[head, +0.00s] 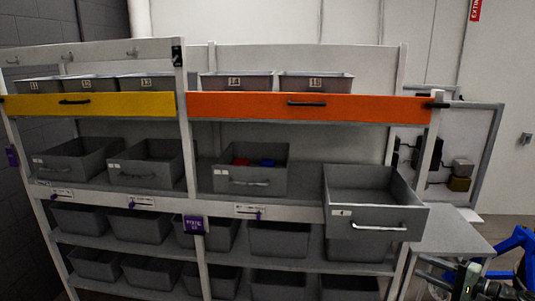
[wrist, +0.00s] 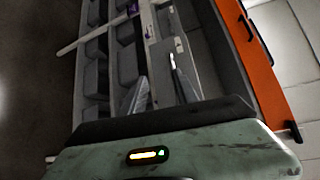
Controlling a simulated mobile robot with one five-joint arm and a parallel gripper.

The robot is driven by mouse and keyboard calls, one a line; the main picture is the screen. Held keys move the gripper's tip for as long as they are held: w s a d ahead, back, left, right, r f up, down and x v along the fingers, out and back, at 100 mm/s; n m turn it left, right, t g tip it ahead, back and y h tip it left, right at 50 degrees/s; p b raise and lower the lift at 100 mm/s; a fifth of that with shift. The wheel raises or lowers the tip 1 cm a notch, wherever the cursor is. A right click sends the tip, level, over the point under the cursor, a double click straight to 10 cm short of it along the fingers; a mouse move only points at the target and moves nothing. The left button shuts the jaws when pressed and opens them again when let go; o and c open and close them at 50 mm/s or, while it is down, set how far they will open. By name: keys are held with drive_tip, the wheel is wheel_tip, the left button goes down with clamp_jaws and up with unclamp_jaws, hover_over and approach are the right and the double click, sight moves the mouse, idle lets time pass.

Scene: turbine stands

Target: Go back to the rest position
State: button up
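My gripper (wrist: 160,88) shows in the wrist view, with its two pale fingers apart and nothing visible between them. The view is tilted, and the shelving lies beyond the fingers. In the head view, part of my blue and grey-green arm shows at the lower right corner, beside the shelving and apart from it. The fingertips are not clear there.
A grey bin (head: 376,206) juts forward from the middle shelf's right end. Another bin (head: 250,182) holds red and blue items. A yellow panel (head: 120,105) and an orange panel (head: 350,108) front the upper shelf. A side table (head: 448,240) stands near my arm.

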drive_tip(key=w+a+f+n+g+y+b, duration=0.2)
drive_tip(key=w+a+f+b, duration=0.15)
drive_tip(key=a, duration=0.65)
drive_tip(key=w+a+f+n+g+y+b, duration=0.2)
drive_tip(key=w+a+f+g, duration=0.15)
drive_tip(key=a, duration=0.65)
drive_tip(key=a+f+n+g+h+b, duration=0.1)
drive_tip(key=a+f+n+g+b, duration=0.1)
drive_tip(key=a+f, duration=0.5)
drive_tip(key=a+f+n+g+h+b, duration=0.1)
drive_tip(key=a+f+n+g+b, duration=0.15)
drive_tip(key=a+f, duration=0.45)
drive_tip(key=s+a+f+n+g+h+b, duration=0.25)
drive_tip(key=a+f, duration=0.35)
drive_tip(key=a, duration=0.3)
drive_tip(key=s+d+f+n+g+h, duration=0.1)
drive_tip(key=s+d+f+h, duration=0.2)
drive_tip(key=d+f+h, duration=0.3)
drive_tip(key=d+h, duration=0.2)
drive_tip(key=d, duration=0.1)
drive_tip(key=shift+d+f+n+h, duration=0.2)
drive_tip(key=shift+d+n+h, duration=0.05)
drive_tip(key=shift+n+h, duration=0.15)
